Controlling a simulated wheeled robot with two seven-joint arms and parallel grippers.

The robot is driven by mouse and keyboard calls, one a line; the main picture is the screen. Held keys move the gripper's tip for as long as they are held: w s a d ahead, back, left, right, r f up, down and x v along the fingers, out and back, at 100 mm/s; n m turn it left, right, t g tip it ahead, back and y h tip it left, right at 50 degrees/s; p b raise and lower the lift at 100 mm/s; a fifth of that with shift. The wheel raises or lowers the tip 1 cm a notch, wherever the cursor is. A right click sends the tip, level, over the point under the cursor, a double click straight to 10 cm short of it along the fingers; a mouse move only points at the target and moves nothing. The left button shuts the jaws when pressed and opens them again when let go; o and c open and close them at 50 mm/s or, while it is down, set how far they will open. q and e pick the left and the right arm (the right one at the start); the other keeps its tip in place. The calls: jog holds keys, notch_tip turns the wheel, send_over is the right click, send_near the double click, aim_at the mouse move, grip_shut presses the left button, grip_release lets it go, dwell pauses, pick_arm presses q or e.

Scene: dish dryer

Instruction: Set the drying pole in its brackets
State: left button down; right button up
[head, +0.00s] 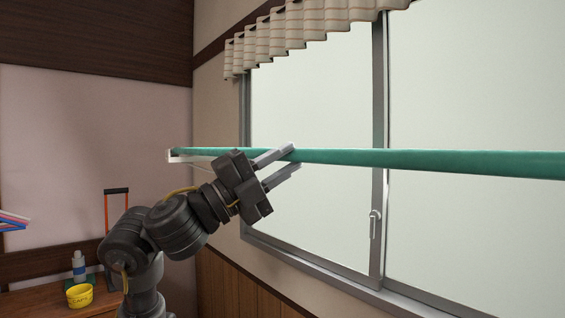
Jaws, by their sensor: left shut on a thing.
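The drying pole (430,162) is long, thin and green. It runs nearly level across the window, from the far left to the right edge of the view, where it leaves the picture. Its far left end is at a small white bracket (172,159) near the corner of the wall; I cannot tell whether it rests in it. My left gripper (293,158) is shut on the pole left of the middle, with its fingers reaching up from below left. My right gripper, the pole's right end and any other bracket are out of view.
The window (460,90) with its grey frame is behind the pole, and a striped valance (300,28) hangs above. At the lower left, a wooden surface (40,300) holds a yellow tub (79,296) and a bottle (78,265).

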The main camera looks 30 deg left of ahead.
pick_arm(q)
jog(key=shift+f, duration=0.3)
pick_arm(e)
jog(key=shift+f, duration=0.2)
pick_arm(q)
jog(key=c, duration=1.2)
grip_release()
jog(key=shift+o, duration=0.2)
pick_arm(e)
jog(key=shift+w, duration=0.1)
pick_arm(q)
jog(key=b+v, duration=0.4)
jog(key=v, duration=0.6)
jog(key=shift+s+a+f, duration=0.15)
jog(key=shift+s+a, duration=0.05)
jog(key=shift+s, duration=0.1)
pick_arm(e)
jog(key=w+a, duration=0.2)
jog(key=w, duration=0.5)
jog(key=shift+r+t, duration=0.25)
jog(key=shift+t, duration=0.05)
